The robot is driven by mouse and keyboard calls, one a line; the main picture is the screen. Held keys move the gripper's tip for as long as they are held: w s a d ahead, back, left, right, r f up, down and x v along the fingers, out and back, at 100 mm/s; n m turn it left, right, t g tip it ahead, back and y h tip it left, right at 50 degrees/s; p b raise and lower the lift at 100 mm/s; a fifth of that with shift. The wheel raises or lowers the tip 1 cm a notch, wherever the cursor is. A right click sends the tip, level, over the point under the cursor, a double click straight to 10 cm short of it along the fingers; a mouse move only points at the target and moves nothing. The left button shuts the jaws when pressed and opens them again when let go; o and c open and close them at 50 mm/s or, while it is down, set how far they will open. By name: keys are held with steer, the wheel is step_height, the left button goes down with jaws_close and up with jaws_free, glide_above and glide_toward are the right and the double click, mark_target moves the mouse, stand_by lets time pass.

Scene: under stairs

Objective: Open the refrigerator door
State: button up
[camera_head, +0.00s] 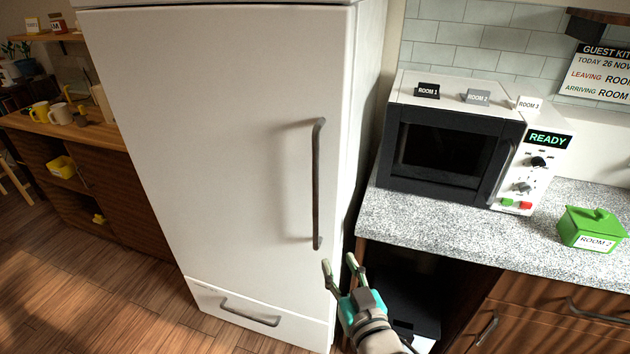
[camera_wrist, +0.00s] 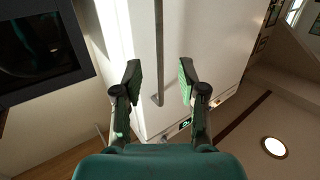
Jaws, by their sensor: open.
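The white refrigerator (camera_head: 220,130) stands upright in the middle of the head view, its tall door shut. A vertical grey bar handle (camera_head: 317,185) is on the right side of the door. My gripper (camera_head: 340,265) is open and empty, just below and right of the handle's lower end. In the wrist view, the handle (camera_wrist: 158,55) runs down between the directions of my two fingers (camera_wrist: 160,82), with its end showing in the gap. I cannot tell how far it is from the fingertips. The white door (camera_wrist: 205,40) lies behind it.
A lower drawer with its own handle (camera_head: 250,312) is under the door. On the right, a speckled counter (camera_head: 420,225) holds a microwave (camera_head: 450,145) and a green lidded container (camera_head: 592,228). A wooden cabinet (camera_head: 100,190) stands left. Wooden floor (camera_head: 70,285) is clear in front.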

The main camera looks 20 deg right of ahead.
glide_toward(317, 178)
steer(key=shift+t, duration=0.3)
steer(key=w, duration=1.1)
steer(key=shift+f, duration=0.3)
jaws_close()
